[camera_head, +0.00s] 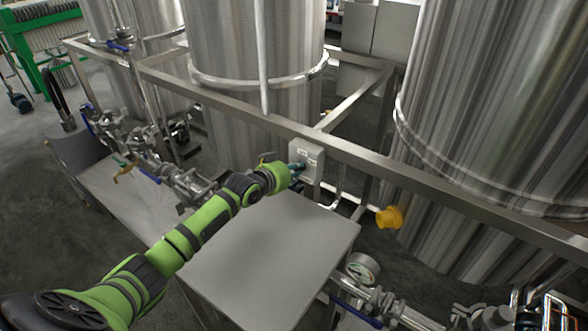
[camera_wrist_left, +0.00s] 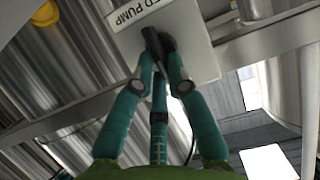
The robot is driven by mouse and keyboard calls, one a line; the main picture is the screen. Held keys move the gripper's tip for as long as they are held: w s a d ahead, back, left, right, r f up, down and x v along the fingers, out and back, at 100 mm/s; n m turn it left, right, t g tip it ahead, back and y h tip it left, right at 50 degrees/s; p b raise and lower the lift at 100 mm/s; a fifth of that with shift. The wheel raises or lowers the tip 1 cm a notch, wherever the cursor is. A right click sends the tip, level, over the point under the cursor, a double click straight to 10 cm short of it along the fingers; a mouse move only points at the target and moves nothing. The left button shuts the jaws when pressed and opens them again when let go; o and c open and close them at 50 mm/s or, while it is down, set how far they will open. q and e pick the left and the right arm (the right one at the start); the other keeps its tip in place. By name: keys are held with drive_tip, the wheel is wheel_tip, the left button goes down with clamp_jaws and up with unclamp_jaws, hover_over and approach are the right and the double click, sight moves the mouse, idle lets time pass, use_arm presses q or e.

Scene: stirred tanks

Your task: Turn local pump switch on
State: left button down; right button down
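The pump switch is a dark knob (camera_wrist_left: 158,42) on the face of a light grey box (camera_head: 309,156), which is fixed to the steel frame. The box also shows in the left wrist view (camera_wrist_left: 200,62), with a label whose readable part ends in "ED PUMP". My left gripper (camera_head: 298,168) is at the front of the box. In the left wrist view its teal fingers (camera_wrist_left: 161,68) converge around the knob, which sits between the tips. The fingers look closed in on the knob, partly hiding it. My right gripper is in neither view.
A metal cabinet top (camera_head: 270,262) lies under my left arm. The frame rail (camera_head: 400,176) runs past the box, with large steel tanks (camera_head: 250,60) behind. A yellow part (camera_head: 389,217) stands to the right. A gauge (camera_head: 362,268) and pipes are at lower right.

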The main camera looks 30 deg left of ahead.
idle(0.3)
use_arm(q)
drive_tip(key=m+y, duration=0.1)
drive_tip(key=m+p, duration=0.1)
drive_tip(key=d+m+y+p, duration=0.1)
drive_tip(key=shift+f+m+t+y, duration=0.3)
drive_tip(key=shift+s+d+f+m+y+b, duration=0.1)
drive_tip(key=shift+d+f+m+y+b, duration=0.15)
drive_tip(key=shift+m+y+b, duration=0.5)
drive_tip(key=shift+f+m+t+y+b, duration=0.2)
drive_tip(key=shift+m+t+y+b, duration=0.4)
drive_tip(key=shift+m+b, duration=1.1)
drive_tip(key=c, duration=1.2)
unclamp_jaws()
